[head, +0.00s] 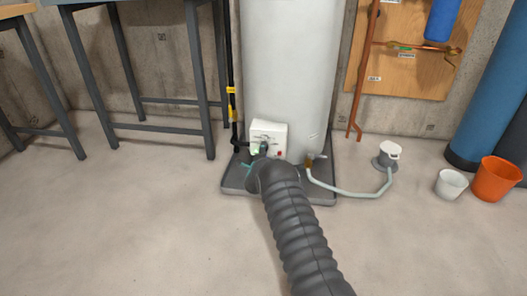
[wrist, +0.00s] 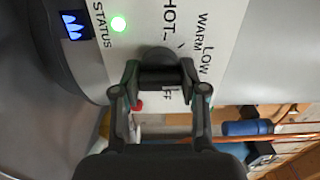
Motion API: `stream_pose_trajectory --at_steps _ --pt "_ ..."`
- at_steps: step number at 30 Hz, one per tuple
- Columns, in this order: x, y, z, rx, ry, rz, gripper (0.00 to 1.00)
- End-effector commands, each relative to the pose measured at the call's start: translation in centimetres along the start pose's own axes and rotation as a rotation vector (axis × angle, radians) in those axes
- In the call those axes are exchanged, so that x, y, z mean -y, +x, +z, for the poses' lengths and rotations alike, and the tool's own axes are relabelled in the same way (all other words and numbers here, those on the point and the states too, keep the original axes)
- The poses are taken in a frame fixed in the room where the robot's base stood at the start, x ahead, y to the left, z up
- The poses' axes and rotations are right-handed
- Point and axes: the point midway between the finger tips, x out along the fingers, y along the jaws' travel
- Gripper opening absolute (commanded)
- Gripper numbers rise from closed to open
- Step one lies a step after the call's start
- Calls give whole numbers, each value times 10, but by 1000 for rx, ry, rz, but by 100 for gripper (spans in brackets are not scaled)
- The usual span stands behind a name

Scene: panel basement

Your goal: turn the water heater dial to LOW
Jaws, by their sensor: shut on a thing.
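The water heater (head: 290,70) is a tall white cylinder in the head view. A white control box (head: 268,128) sits low on its front. In the wrist view its sideways panel (wrist: 225,45) shows HOT, WARM, LOW and a partly hidden label ending in FF. A green light (wrist: 118,24) glows by STATUS. The dark round dial (wrist: 160,59) sits between the fingers of my gripper (wrist: 160,76), which is shut on it. I cannot tell where the dial points. In the head view my arm mostly hides the gripper and the dial.
A red button (head: 280,153) is low on the box. A pale hose (head: 345,193) runs from the heater to a floor drain (head: 386,158). A dark pipe with a yellow valve (head: 232,90) stands left. A white bucket (head: 451,184) and orange bucket (head: 495,180) stand right.

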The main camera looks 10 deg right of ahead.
Motion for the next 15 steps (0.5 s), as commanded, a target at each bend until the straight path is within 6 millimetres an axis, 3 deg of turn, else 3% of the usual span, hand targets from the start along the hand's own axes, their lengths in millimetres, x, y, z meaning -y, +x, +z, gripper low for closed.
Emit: stream_pose_trajectory --at_steps 15 --pt "0 0 -1 -1 33 0 8"
